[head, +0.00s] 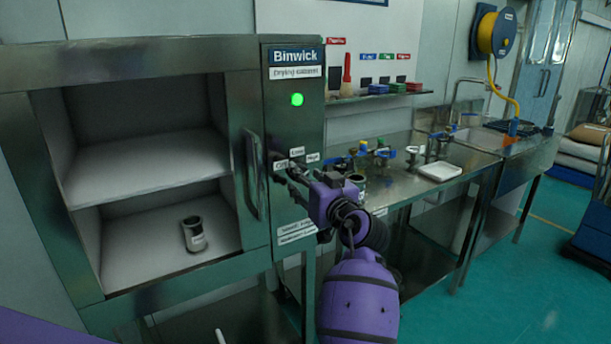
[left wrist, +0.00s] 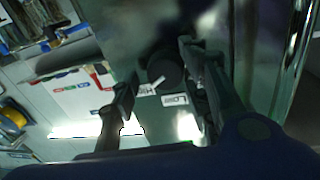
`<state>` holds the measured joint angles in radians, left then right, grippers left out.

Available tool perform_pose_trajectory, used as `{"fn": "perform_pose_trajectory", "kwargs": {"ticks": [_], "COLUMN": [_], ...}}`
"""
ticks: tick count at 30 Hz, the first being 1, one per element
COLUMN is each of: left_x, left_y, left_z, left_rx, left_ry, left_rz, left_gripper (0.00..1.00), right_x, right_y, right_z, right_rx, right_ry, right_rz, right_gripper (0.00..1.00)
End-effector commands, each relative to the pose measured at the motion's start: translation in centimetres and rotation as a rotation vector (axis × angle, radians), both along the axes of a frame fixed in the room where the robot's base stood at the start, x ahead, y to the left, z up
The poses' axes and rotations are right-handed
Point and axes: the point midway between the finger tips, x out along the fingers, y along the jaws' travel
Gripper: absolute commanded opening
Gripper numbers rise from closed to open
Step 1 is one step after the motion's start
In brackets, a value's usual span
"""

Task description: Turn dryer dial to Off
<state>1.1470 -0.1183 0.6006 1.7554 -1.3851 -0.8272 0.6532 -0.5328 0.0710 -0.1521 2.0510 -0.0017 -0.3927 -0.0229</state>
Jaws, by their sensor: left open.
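The drying cabinet (head: 294,200) has a dial on its front panel, with Off (head: 281,164), Low (head: 297,152) and High (head: 313,158) labels around it. My left gripper (head: 283,172) is at the panel and hides the dial in the head view. In the left wrist view, the dark round dial (left wrist: 165,70) lies between the spread fingers of the left gripper (left wrist: 158,68). A white mark shows near its edge by the High label; I cannot tell for sure where the dial points. Contact with the fingers is unclear. My right gripper is not in view.
A green light (head: 297,99) glows above the dial. The cabinet's door handle (head: 252,175) is close left of the gripper. A steel bench (head: 425,200) with bottles and a white tray (head: 439,171) is to the right.

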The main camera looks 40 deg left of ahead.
Motion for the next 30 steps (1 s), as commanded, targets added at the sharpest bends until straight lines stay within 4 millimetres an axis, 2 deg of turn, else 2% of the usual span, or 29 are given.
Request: {"fn": "perform_pose_trajectory", "kwargs": {"ticks": [4,11,20,26,30], "left_x": [0.5,0.5,0.6,0.6,0.7], "left_y": [0.7,0.8,0.7,0.7,0.6], "left_z": [0.0,-0.1,-0.1,-0.2,-0.3], "left_rx": [-0.001,-0.001,-0.001,-0.005,-0.018], "left_ry": [0.001,0.001,0.001,-0.008,-0.042], "left_rz": [0.0,-0.001,-0.003,-0.005,-0.007], "left_gripper": [0.43,0.43,0.06,0.04,0.04], "right_x": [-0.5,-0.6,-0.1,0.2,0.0], "right_y": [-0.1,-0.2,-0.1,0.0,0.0], "right_z": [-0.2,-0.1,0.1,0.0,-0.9], "right_rx": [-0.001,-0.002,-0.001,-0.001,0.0], "right_ry": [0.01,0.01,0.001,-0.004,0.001], "right_rz": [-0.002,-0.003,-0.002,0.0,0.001], "right_gripper": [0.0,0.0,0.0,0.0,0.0]}}
